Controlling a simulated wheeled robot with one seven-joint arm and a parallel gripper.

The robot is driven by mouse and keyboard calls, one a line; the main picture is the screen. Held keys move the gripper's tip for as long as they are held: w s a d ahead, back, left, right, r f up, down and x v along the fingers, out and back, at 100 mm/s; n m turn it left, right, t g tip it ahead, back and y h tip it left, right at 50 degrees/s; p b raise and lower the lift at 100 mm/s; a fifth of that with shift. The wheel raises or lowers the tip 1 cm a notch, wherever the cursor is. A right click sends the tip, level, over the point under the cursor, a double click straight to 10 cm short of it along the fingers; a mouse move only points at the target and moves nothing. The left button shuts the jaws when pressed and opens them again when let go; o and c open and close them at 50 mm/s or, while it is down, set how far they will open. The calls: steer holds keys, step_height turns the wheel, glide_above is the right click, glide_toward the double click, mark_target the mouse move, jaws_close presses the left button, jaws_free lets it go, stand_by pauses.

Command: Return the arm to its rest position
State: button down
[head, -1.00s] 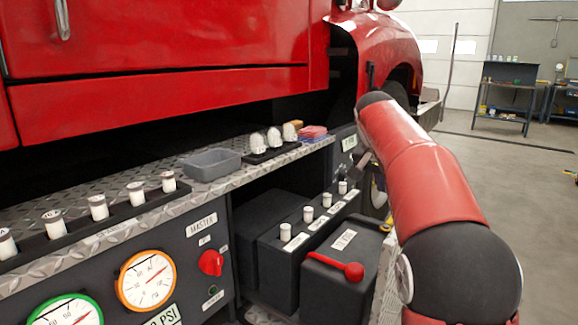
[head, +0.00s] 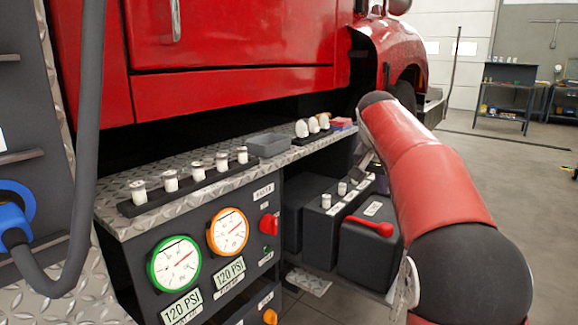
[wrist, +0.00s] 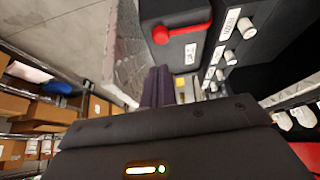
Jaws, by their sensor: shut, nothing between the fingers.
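My red and black arm (head: 425,180) reaches along the right side of the head view, bent beside the truck's pump panel. My gripper is largely hidden behind the arm in the head view. In the wrist view my gripper's dark fingers (wrist: 156,88) are together with nothing between them. They point toward the area beside the black battery boxes (wrist: 178,48). No object is held.
A red lever (head: 367,227) sits on the nearest black box, close left of my arm. The diamond-plate shelf (head: 225,190) carries white-capped bottles in a rack and a grey tray (head: 268,145). Gauges (head: 173,264) face outward below. Open floor (head: 520,185) lies right of the arm.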

steer(key=s+a+f+n+y, duration=0.2)
steer(key=s+n, duration=0.1)
steer(key=s, duration=1.4)
steer(key=s+a+f+n, duration=0.2)
steer(key=s+f, duration=0.4)
steer(key=s, duration=0.3)
steer(key=s+a+f+n+y, duration=0.1)
steer(key=s+a+f+n, duration=0.1)
steer(key=s+f, duration=0.5)
steer(key=shift+s+f+t, duration=0.15)
steer(key=shift+s+t, duration=0.25)
steer(key=shift+s, duration=0.65)
steer(key=shift+a, duration=0.1)
